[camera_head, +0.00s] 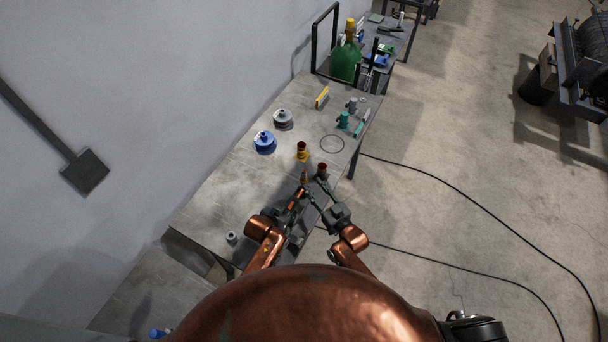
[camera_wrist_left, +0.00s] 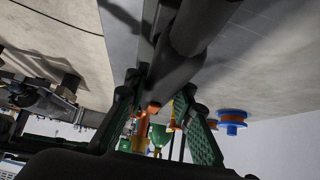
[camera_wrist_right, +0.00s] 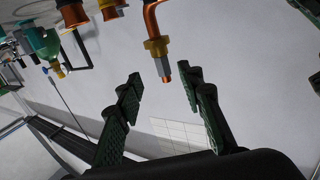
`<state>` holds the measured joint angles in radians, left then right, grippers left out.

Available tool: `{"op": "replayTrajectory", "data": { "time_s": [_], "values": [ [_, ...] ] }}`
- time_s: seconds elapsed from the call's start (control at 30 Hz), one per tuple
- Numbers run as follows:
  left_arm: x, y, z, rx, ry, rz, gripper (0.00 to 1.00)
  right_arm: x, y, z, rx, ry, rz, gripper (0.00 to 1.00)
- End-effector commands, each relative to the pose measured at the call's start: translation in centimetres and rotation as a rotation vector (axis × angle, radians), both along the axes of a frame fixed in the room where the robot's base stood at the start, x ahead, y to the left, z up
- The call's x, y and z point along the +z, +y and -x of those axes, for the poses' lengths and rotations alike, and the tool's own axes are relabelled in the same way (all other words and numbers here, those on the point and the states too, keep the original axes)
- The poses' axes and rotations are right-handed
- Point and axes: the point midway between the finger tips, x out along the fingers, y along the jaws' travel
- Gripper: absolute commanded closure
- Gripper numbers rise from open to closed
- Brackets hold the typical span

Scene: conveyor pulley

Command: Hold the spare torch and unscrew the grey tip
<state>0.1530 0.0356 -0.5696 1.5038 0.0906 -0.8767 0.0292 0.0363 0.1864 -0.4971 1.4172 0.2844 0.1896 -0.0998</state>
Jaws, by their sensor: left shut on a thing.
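The spare torch shows in the left wrist view as a thick dark handle (camera_wrist_left: 182,62) between the fingers of my left gripper (camera_wrist_left: 160,105), which is shut on it. In the right wrist view its bent copper neck (camera_wrist_right: 152,20) ends in a brass nut, a grey hex tip (camera_wrist_right: 162,66) and a short copper end. My right gripper (camera_wrist_right: 162,92) is open and empty, its fingers on either side of the tip's line, with the tip just beyond them and apparently untouched. In the head view both grippers, left (camera_head: 296,203) and right (camera_head: 314,190), are close together over the bench's near edge.
The grey bench (camera_head: 225,190) carries a blue spool (camera_head: 264,142), a grey spool (camera_head: 283,119), a yellow-based part with a dark red top (camera_head: 301,151) and green regulators (camera_head: 343,121). A green cylinder (camera_head: 345,62) stands beyond. The bench's left part is mostly clear.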

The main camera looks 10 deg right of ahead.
Motion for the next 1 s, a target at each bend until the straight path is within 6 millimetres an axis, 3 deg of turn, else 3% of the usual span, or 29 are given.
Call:
{"op": "replayTrajectory", "data": {
  "time_s": [0.13, 1.0],
  "values": [
    [0.0, 0.0, 0.0, 0.001, -0.001, 0.0, 1.0, 1.2, 0.4, -0.2, 0.007, -0.022, -0.011, 0.65],
    [0.0, 0.0, 0.0, 0.001, 0.0, -0.001, 1.0, 1.5, -0.6, -0.4, -0.003, -0.041, -0.014, 0.65]
  ]
}}
